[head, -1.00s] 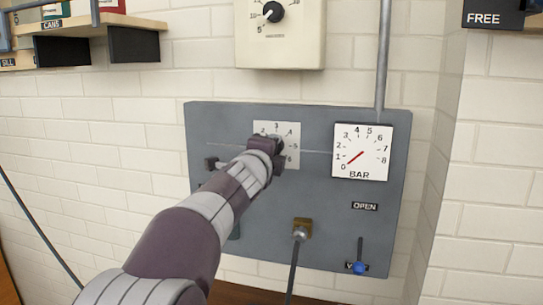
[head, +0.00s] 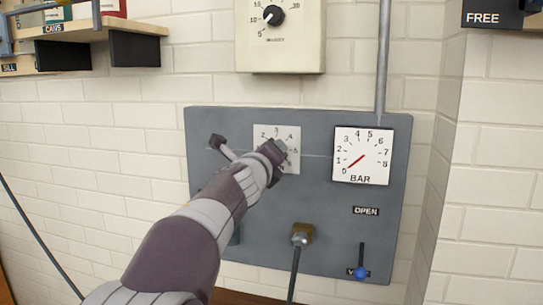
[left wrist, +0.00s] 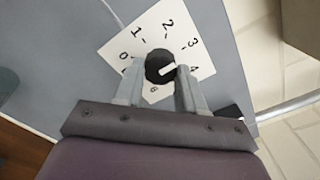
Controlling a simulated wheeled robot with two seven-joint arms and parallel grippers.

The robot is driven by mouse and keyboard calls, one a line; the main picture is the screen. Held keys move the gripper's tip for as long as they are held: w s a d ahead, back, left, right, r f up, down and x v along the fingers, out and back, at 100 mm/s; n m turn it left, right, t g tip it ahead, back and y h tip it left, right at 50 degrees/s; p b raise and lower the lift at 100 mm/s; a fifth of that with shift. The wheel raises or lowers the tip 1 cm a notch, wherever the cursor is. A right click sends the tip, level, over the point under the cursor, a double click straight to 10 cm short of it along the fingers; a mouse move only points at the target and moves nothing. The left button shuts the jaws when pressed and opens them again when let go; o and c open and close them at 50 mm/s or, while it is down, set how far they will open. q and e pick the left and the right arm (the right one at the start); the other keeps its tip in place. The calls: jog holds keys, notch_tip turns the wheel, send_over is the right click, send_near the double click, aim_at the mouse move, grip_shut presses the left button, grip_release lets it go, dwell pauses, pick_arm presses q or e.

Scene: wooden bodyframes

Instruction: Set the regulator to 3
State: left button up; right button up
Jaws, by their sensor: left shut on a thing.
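The regulator is a round black knob (left wrist: 157,64) with a white mark, on a white square scale plate (left wrist: 125,38) numbered from 0 to 6. In the left wrist view the mark points to the side of the 3 and 4, nearer the 4. My left gripper (left wrist: 157,82) is shut on the knob, one finger on each side. In the head view my left gripper (head: 275,158) covers the knob and the lower part of the scale plate (head: 264,132). My right gripper is not in view.
The grey panel (head: 330,225) also carries a BAR gauge (head: 362,170) with its red needle near 0, a brass fitting (head: 302,232) with a hose, and a blue-tipped lever (head: 361,271). A cream box with another dial (head: 280,55) hangs above. A shelf (head: 80,32) is at upper left.

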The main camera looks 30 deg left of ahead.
pick_arm(q)
jog(key=shift+r, duration=0.15)
jog(key=o, duration=0.8)
jog(key=shift+c, duration=0.2)
jog(key=shift+o, duration=1.4)
jog(key=v, duration=1.2)
jog(key=shift+s, duration=0.3)
jog(key=shift+d, duration=0.1)
